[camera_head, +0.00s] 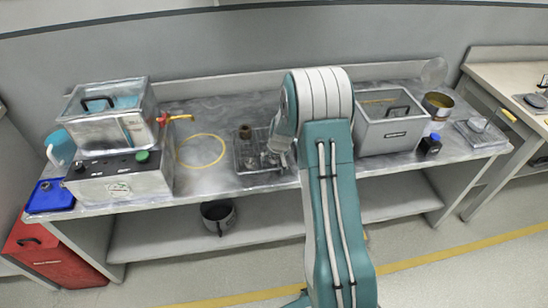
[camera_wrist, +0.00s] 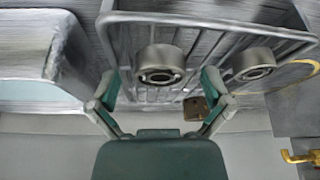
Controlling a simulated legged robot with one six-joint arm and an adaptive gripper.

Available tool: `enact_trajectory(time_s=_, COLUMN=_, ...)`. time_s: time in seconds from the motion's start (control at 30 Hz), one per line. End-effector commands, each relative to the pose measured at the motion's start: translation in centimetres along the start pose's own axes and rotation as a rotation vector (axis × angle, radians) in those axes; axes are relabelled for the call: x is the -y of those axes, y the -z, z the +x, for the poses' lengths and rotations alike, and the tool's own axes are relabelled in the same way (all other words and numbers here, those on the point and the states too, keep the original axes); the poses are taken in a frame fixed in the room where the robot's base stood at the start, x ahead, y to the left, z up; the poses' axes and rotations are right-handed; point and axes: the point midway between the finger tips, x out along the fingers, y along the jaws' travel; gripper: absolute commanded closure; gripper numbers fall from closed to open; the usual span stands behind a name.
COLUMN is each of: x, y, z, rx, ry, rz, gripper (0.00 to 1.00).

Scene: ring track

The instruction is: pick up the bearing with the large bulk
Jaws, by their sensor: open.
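In the wrist view a metal wire tray (camera_wrist: 120,40) holds two grey ring-shaped bearings. The left bearing (camera_wrist: 158,66) looks somewhat larger than the right bearing (camera_wrist: 253,66). My gripper (camera_wrist: 160,80) is open and empty, its fingers on either side of the left bearing in the picture. I cannot tell how far above it the fingers are. The right bearing lies outside the right finger. In the head view the tray (camera_head: 243,167) is on the bench, with my gripper (camera_head: 277,157) at its right part; the arm and gripper partly hide the bearings.
A brown part (camera_head: 245,131) stands at the tray's back left. A grey bin (camera_head: 392,132) is to the right of my arm. Bare bench lies between hose and tray.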

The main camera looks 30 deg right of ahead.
Motion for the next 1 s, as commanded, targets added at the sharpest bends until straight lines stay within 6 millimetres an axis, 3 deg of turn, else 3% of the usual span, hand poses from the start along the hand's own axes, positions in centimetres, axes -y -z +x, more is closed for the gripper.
enact_trajectory(time_s=0.13, x=0.0, y=0.0, z=0.0, rx=-0.001, ry=0.0, rz=0.0, gripper=0.0)
enact_trajectory(time_s=0.17, x=0.0, y=0.0, z=0.0, rx=0.0, ry=0.0, rz=0.0, gripper=0.04)
enact_trajectory(time_s=0.3, x=0.0, y=0.0, z=0.0, rx=0.0, ry=0.0, rz=0.0, gripper=0.67)
enact_trajectory(time_s=0.37, x=0.0, y=0.0, z=0.0, rx=0.0, ry=0.0, rz=0.0, gripper=0.91)
enact_trajectory(time_s=0.77, x=0.0, y=0.1, z=-0.2, rx=0.0, ry=0.0, rz=0.001, gripper=0.9)
enact_trajectory(time_s=1.0, x=0.0, y=1.3, z=-2.9, rx=-0.004, ry=-0.001, rz=0.001, gripper=0.9)
